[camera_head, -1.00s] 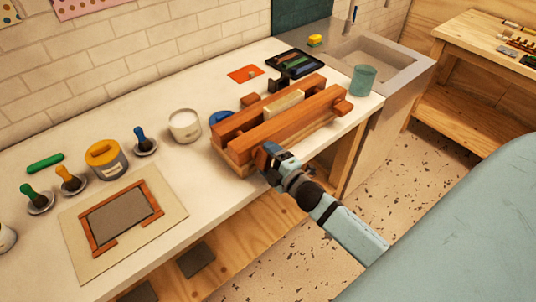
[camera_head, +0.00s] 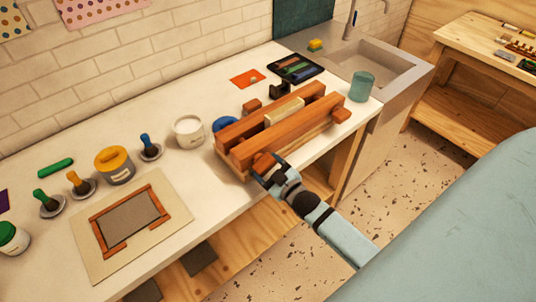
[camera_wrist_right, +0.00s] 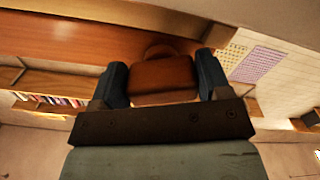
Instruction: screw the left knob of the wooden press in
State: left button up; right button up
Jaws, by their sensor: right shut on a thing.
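The wooden press (camera_head: 285,129) lies on the white counter, two reddish-brown beams with a pale block between them. Its left knob (camera_head: 265,163) is on the front face, near the left end. My right gripper (camera_head: 264,170) is shut on this knob. In the right wrist view the knob (camera_wrist_right: 163,78) sits between the two fingers, close against the front beam (camera_wrist_right: 75,42). Any gap or thread behind it is hidden. The right knob (camera_head: 341,115) stands free at the other end of the front beam. My left gripper is not in view.
A white jar (camera_head: 189,132) and a blue round thing (camera_head: 224,125) stand left of the press. A teal cup (camera_head: 362,86) stands to its right, near the sink (camera_head: 375,70). A framed board (camera_head: 130,222) lies at the front left. The counter's front edge runs just below the press.

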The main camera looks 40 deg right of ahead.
jog(key=shift+s+f+m+p, duration=0.2)
jog(key=shift+m+p, duration=0.1)
jog(key=shift+m, duration=0.6)
jog(key=o, duration=0.8)
jog(key=shift+o, duration=0.6)
jog(key=shift+r, duration=0.15)
